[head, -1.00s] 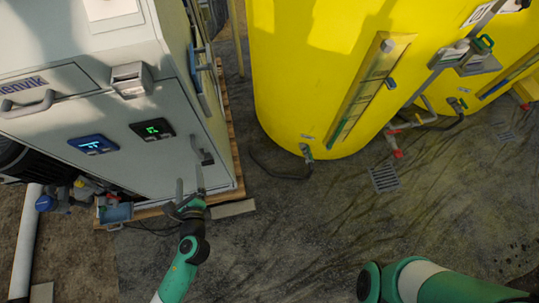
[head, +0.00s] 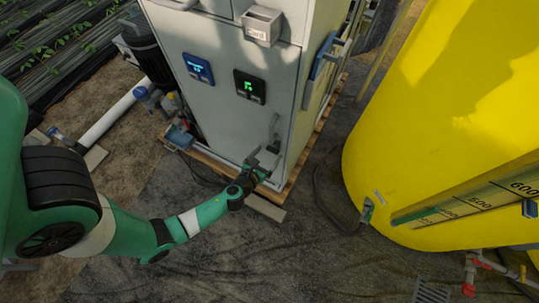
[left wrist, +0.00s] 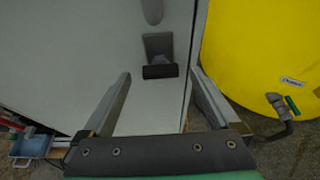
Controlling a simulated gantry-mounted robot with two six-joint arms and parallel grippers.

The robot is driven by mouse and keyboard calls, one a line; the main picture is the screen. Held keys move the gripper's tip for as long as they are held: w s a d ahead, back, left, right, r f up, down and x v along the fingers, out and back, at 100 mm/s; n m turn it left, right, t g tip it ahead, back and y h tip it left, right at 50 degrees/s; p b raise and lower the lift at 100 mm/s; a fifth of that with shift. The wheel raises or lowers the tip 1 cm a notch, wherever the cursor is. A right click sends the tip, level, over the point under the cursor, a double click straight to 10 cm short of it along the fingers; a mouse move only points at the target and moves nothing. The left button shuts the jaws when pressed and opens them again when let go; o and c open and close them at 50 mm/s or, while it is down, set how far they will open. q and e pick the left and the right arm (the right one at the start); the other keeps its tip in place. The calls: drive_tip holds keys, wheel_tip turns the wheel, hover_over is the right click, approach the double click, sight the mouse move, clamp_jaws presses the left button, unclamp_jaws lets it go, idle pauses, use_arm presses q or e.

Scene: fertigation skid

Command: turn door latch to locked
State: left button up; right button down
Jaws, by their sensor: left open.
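The door latch (head: 275,127) is a grey handle low on the right side of the pale cabinet door. In the left wrist view the latch (left wrist: 158,52) shows as a grey plate with a dark crosswise grip at its lower end. My left gripper (head: 264,162) is close to the door, just below the latch. In the left wrist view my left gripper (left wrist: 160,78) is open, with a finger on each side of the latch and a gap to both. I cannot tell whether the fingertips reach as deep as the grip. My right gripper is out of view.
The cabinet (head: 225,107) carries two small displays and a card holder (head: 262,27) and stands on a wooden pallet (head: 210,163). A large yellow tank (head: 430,140) stands to the right, with a hose at its foot.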

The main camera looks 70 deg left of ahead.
use_arm(q)
drive_tip(key=shift+x, duration=0.75)
drive_tip(key=shift+c, duration=0.3)
drive_tip(key=c, duration=1.3)
